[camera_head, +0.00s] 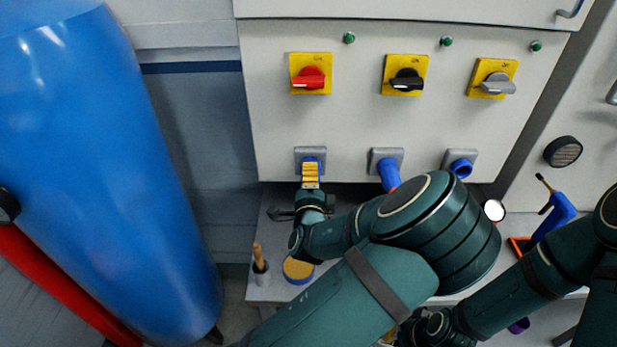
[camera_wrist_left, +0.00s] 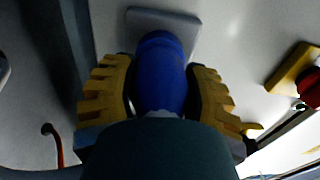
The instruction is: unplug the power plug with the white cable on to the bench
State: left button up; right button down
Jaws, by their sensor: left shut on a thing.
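Three grey socket plates sit along the bottom of the white cabinet front. My left gripper (camera_head: 311,176) is at the leftmost socket (camera_head: 299,153), shut on a blue plug. In the left wrist view the blue plug (camera_wrist_left: 162,75) stands between the yellow finger pads of the gripper (camera_wrist_left: 162,90), against the grey socket plate (camera_wrist_left: 188,25). A whitish bit shows at its near end; the rest of the cable is hidden. A second blue plug (camera_head: 389,172) with a reddish end is in the middle socket. My right arm is at the lower right; its gripper is mostly hidden or cut off.
The right socket (camera_head: 461,166) has a blue round opening. Red, black and grey switches on yellow plates are above. A large blue cylinder (camera_head: 95,150) stands left.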

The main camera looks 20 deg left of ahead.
pick_arm(q)
jog(key=shift+s, duration=0.15)
jog(key=shift+s+d+r, duration=0.15)
jog(key=shift+s+d, duration=0.05)
jog(key=shift+s, duration=0.4)
jog(key=shift+s+d, duration=0.1)
jog(key=shift+s, duration=0.25)
jog(key=shift+v, duration=1.35)
jog(key=s+b, duration=0.1)
jog(key=s+a+b, duration=0.1)
jog(key=s, duration=0.1)
jog(key=s+a+b, duration=0.1)
jog(key=b, duration=0.1)
jog(key=shift+s, duration=0.2)
